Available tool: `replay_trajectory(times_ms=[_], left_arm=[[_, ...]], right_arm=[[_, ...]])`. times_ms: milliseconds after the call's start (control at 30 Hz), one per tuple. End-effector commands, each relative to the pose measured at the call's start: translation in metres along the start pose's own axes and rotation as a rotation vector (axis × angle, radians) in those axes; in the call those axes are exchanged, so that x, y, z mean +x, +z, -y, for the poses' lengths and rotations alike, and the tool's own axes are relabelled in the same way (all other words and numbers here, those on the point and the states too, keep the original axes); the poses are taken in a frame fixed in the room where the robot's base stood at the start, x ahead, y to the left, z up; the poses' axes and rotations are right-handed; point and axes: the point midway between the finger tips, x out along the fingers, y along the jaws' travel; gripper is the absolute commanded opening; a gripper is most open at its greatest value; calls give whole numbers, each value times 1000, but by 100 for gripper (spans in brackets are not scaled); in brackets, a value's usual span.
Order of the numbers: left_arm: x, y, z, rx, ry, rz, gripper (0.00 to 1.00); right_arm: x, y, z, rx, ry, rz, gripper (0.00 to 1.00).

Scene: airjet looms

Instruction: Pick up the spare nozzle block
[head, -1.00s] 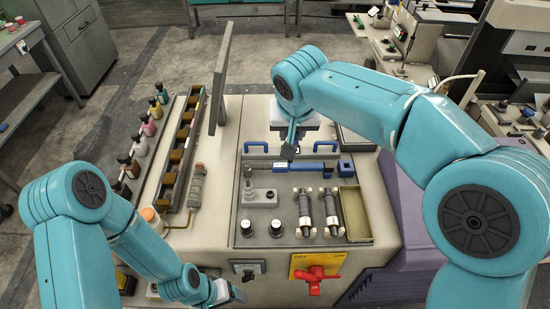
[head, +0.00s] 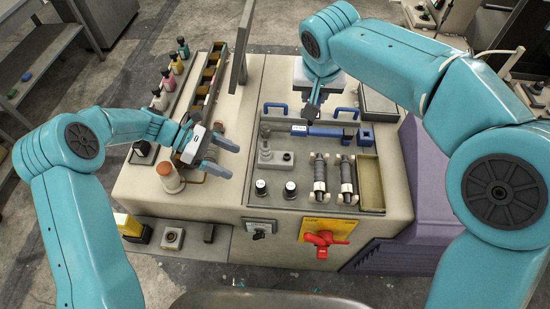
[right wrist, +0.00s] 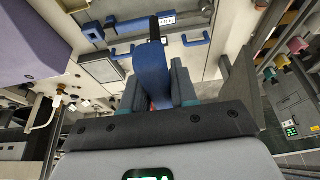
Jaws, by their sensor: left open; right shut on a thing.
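My right gripper (head: 314,94) is above the back of the recessed tray, pointing down. In the right wrist view it is shut on a blue piece (right wrist: 152,72) with a dark tip; I cannot tell whether this is the spare nozzle block. A grey block with an upright post (head: 275,158) stands at the left of the tray and may be the nozzle block. My left gripper (head: 228,160) is open and empty, over the machine top left of the tray. It is apart from the grey block.
The tray (head: 300,203) also holds a blue bar (head: 335,131), two dark rollers (head: 320,178), two black knobs (head: 291,190) and an open yellowish bin (head: 371,185). A thin upright panel (head: 243,45) rises behind my left gripper. A red switch (head: 325,239) is on the front.

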Motion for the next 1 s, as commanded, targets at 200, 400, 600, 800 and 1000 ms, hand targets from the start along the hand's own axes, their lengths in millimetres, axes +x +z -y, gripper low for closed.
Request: replay_trajectory(times_ms=[200,400,600,800,1000], left_arm=[[0,-8,-46,53,79,105,81],[19,-5,-56,68,93,127,81],[55,-1,-59,68,93,125,81],[70,1,-60,68,95,124,81],[96,6,-61,68,92,124,81]], right_arm=[[-1,0,0,0,0,-1,0],[0,0,0,0,0,-1,0],[0,0,0,0,0,-1,0],[0,0,0,0,0,-1,0],[0,0,0,0,0,-1,0]])
